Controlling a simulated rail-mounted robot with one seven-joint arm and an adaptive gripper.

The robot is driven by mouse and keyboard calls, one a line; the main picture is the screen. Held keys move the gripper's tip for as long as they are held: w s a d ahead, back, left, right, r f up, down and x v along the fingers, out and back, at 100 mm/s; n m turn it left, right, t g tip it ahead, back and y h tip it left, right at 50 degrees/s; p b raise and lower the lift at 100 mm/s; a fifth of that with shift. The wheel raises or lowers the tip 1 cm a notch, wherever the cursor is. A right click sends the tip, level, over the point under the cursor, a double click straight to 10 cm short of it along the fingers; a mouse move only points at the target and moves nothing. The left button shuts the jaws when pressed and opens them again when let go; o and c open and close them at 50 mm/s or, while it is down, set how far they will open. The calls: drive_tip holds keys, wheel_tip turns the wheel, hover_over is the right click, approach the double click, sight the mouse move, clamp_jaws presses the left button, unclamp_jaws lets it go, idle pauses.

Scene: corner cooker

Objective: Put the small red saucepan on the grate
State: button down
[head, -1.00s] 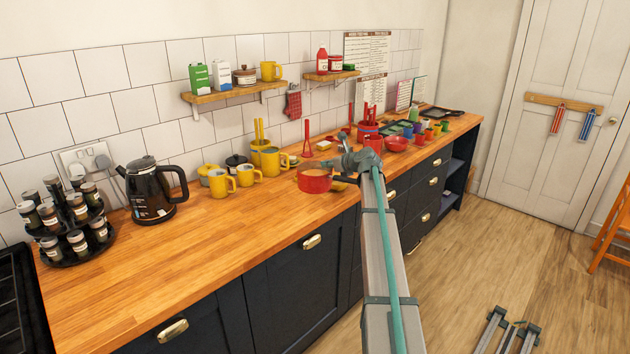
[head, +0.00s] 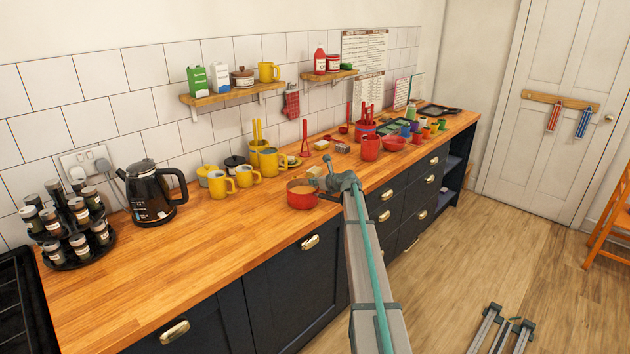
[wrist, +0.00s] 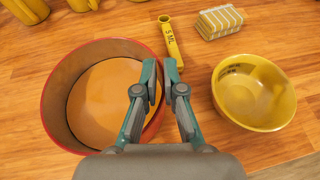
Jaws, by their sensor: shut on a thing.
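The small red saucepan (head: 301,197) is near the front edge of the wooden worktop, in the middle of the head view. Its orange inside and red rim show in the wrist view (wrist: 100,95), where it looks empty. My gripper (head: 328,182) is at the pan's right side. In the wrist view my gripper (wrist: 160,75) has its fingers closed across the pan's right wall. I cannot tell whether the pan's base touches the worktop. A dark hob with its grate (head: 15,300) shows partly at the left edge of the head view.
A spice rack (head: 68,232) and a black kettle (head: 150,192) stand between the hob and the pan. Yellow mugs (head: 222,183) stand behind the pan. A yellow bowl (wrist: 254,92), measuring spoon (wrist: 168,38) and striped block (wrist: 220,22) lie beside it. The front worktop left of the pan is clear.

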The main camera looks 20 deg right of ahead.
drive_tip(key=shift+f, duration=0.1)
drive_tip(key=c, duration=1.3)
unclamp_jaws()
drive_tip(key=shift+s, duration=0.1)
drive_tip(key=b+v, duration=0.2)
drive_tip(key=v, duration=0.8)
drive_tip(key=shift+s+r+b, duration=0.2)
drive_tip(key=shift+s+b, duration=0.1)
drive_tip(key=shift+s, duration=0.05)
drive_tip(key=o, duration=0.3)
drive_tip(key=shift+s+d+r, duration=0.2)
drive_tip(key=shift+s+r, duration=0.05)
drive_tip(key=shift+s, duration=0.3)
